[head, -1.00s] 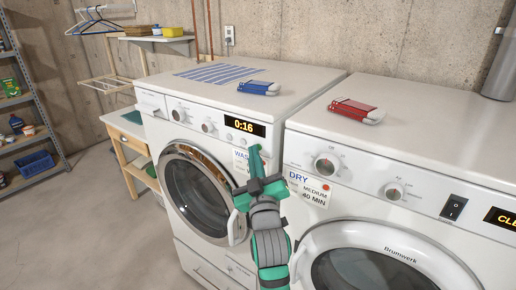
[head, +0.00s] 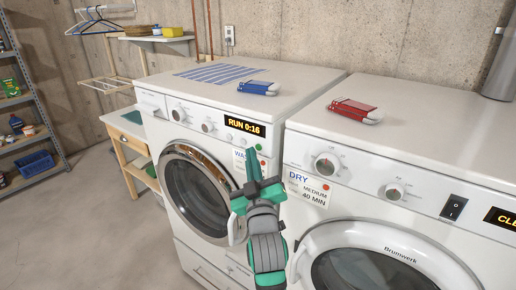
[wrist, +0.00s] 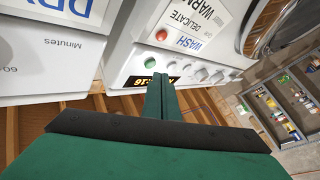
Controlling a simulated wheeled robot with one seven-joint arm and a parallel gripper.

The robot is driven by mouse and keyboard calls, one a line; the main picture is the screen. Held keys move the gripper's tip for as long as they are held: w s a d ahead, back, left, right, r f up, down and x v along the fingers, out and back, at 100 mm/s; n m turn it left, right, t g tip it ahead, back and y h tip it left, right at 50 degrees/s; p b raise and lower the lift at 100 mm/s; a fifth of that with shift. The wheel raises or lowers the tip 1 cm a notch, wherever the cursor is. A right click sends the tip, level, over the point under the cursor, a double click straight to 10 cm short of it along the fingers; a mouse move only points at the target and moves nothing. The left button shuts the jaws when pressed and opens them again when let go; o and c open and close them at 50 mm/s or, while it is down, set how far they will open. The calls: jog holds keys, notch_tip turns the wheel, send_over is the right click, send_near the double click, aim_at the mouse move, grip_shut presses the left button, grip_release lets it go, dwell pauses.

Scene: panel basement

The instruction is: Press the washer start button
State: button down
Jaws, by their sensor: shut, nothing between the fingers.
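The washer (head: 150,165) stands on the left with its round door closed. Its display (head: 245,126) reads "RUN 0:16" in the head view. The round green start button (head: 258,147) is in view below the display's right end and also shows in the wrist view (wrist: 151,62). My gripper (head: 251,154) is shut and empty, its tip just left of and below the button in the picture. The tip looks apart from the button. In the wrist view my shut fingers (wrist: 159,82) partly cover the display.
The dryer (head: 410,145) stands close on the right, with knobs, a rocker switch and a card. A WASH card (head: 242,160) with a red dot hangs below the washer's controls. Blue and red objects lie on the machine tops. A shelf rack (head: 22,110) stands far left.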

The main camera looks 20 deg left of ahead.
jog(key=shift+s+a, duration=0.3)
jog(key=shift+s, duration=0.5)
jog(key=shift+s+a, duration=0.25)
jog(key=shift+s, duration=0.5)
jog(key=shift+s+a, duration=0.3)
jog(key=shift+s, duration=0.5)
jog(key=s+d+f+m+h, duration=0.25)
jog(key=s+f, duration=0.25)
jog(key=f, duration=0.4)
jog(key=s+d+f+m+g+h, duration=0.1)
jog(key=s+d+f+m, duration=0.3)
jog(key=f, duration=0.5)
jog(key=s+d+f+m+h, duration=0.2)
jog(key=s+d+f, duration=0.3)
jog(key=f, duration=0.4)
jog(key=s+d+f+g+h, duration=0.1)
jog(key=s+d+f, duration=0.1)
jog(key=s, duration=0.7)
jog(key=s+d+f+m+g+h, duration=0.1)
jog(key=s+d+f, duration=0.2)
jog(key=s, duration=0.7)
jog(key=s+d+f+g+h, duration=0.1)
jog(key=s+f, duration=0.3)
jog(key=s, duration=0.5)
jog(key=shift+s+d+m, duration=0.35)
jog(key=shift+s+d, duration=0.05)
jog(key=shift+d, duration=0.45)
